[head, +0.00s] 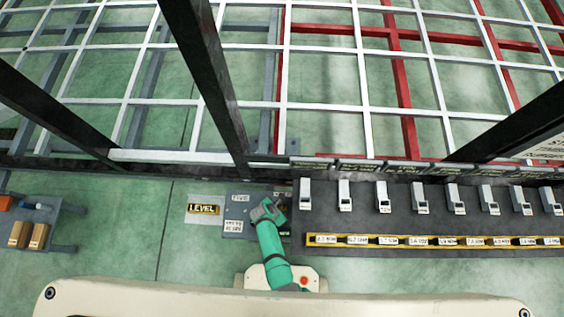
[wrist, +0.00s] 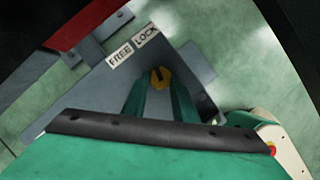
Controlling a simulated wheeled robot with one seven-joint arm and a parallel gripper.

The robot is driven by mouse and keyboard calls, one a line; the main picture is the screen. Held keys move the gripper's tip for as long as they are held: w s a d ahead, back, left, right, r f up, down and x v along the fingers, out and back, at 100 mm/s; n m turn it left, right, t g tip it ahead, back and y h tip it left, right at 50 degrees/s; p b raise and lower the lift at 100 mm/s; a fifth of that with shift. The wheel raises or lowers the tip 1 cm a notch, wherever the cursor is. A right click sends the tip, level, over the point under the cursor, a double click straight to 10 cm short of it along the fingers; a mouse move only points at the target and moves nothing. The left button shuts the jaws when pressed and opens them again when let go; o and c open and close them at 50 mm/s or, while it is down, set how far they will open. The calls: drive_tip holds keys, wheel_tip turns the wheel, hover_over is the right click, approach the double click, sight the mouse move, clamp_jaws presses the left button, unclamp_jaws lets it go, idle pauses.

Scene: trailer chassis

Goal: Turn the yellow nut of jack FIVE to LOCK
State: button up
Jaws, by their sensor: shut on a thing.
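The yellow nut (wrist: 160,75) shows in the wrist view between the tips of my gripper's two green fingers (wrist: 160,88). My gripper is shut on it. The nut sits over a grey plate (wrist: 88,96) and has a small dark notch. White labels reading FREE (wrist: 119,53) and LOCK (wrist: 146,34) lie on the plate beyond the nut, LOCK to the right of FREE. In the head view my gripper (head: 266,209) is over a grey panel (head: 233,227), and hides the nut.
A LEVEL sign (head: 204,209) lies left of the panel. A dark bench (head: 450,222) with several small grey devices stands to the right. Dark posts (head: 207,75) and a white grid (head: 330,50) rise behind. A cart with boxes (head: 28,236) stands far left.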

drive_tip(key=m, duration=0.1)
drive_tip(key=m+g, duration=0.1)
drive_tip(key=m, duration=0.1)
drive_tip(key=shift+w+h, duration=0.3)
drive_tip(key=shift+w, duration=0.1)
drive_tip(key=shift+d+m+g, duration=0.1)
drive_tip(key=shift+m+g, duration=0.2)
drive_tip(key=shift+m, duration=0.4)
drive_tip(key=shift+a+m, duration=0.25)
drive_tip(key=shift+m, duration=0.35)
drive_tip(key=shift+s+g, duration=0.15)
drive_tip(key=shift+g, duration=0.15)
drive_tip(key=o, duration=1.1)
drive_tip(key=shift+r, duration=0.1)
